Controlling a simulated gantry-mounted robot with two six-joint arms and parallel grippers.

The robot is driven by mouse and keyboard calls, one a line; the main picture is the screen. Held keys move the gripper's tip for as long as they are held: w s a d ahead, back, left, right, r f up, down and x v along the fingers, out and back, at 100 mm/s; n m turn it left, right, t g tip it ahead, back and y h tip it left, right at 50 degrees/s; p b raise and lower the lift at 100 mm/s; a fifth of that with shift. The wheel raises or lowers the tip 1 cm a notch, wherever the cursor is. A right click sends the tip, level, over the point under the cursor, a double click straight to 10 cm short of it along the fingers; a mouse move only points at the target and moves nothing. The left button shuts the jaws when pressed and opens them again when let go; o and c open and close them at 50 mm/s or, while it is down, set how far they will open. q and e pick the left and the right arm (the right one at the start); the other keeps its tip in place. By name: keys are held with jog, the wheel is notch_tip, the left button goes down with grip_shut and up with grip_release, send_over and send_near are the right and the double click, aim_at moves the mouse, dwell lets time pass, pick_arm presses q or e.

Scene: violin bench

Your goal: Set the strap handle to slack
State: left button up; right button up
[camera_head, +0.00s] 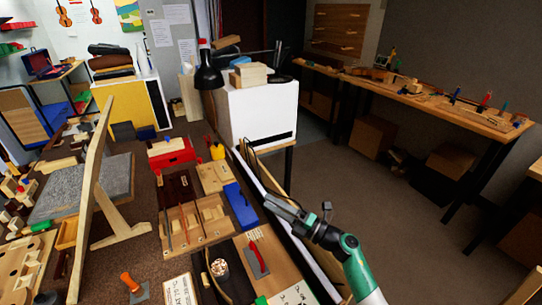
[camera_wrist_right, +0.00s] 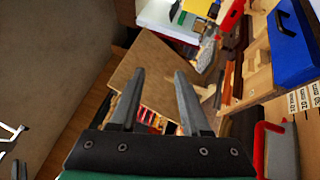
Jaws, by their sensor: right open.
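A red lever handle (camera_head: 258,254) sits on a grey plate (camera_head: 252,266) on the bench, close to my right gripper. In the right wrist view the red handle (camera_wrist_right: 262,148) shows at the lower right, off to the side of the fingers. An orange handle (camera_head: 130,282) stands on another grey plate near the front edge. I cannot tell which of the two is the strap handle. My right gripper (camera_head: 272,201) is above the bench's right edge, apart from both handles. Its fingers (camera_wrist_right: 159,78) are open and empty. My left gripper is not in view.
A blue box (camera_head: 241,205), a wooden tool tray (camera_head: 196,224) and a red toolbox (camera_head: 171,154) lie beyond the red handle. A tall wooden piece (camera_head: 92,200) rises at left. A white cabinet (camera_head: 258,112) stands behind. Open floor is to the right.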

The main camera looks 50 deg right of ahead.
notch_tip(320, 180, up, 17)
jog(key=m+t+h, duration=0.2)
jog(key=m+t, duration=0.2)
jog(key=shift+w+a+t+h, duration=0.15)
jog(key=shift+w+t+h, duration=0.15)
jog(key=shift+t+h, duration=0.1)
jog(key=shift+f, duration=0.15)
jog(key=n+g+y+b, duration=0.3)
jog(key=n+g+y, duration=0.25)
jog(key=g, duration=0.45)
send_near(249, 257)
jog(key=shift+h, duration=0.25)
jog(key=r, duration=0.1)
jog(key=s+r, duration=0.1)
jog(key=r, duration=0.2)
jog(key=shift+s, duration=0.35)
jog(key=b+x, duration=0.5)
jog(key=x, duration=0.5)
jog(key=shift+w, duration=0.35)
jog(key=shift+w+a, duration=0.2)
jog(key=shift+w, duration=0.3)
jog(key=shift+r, duration=0.1)
grip_shut()
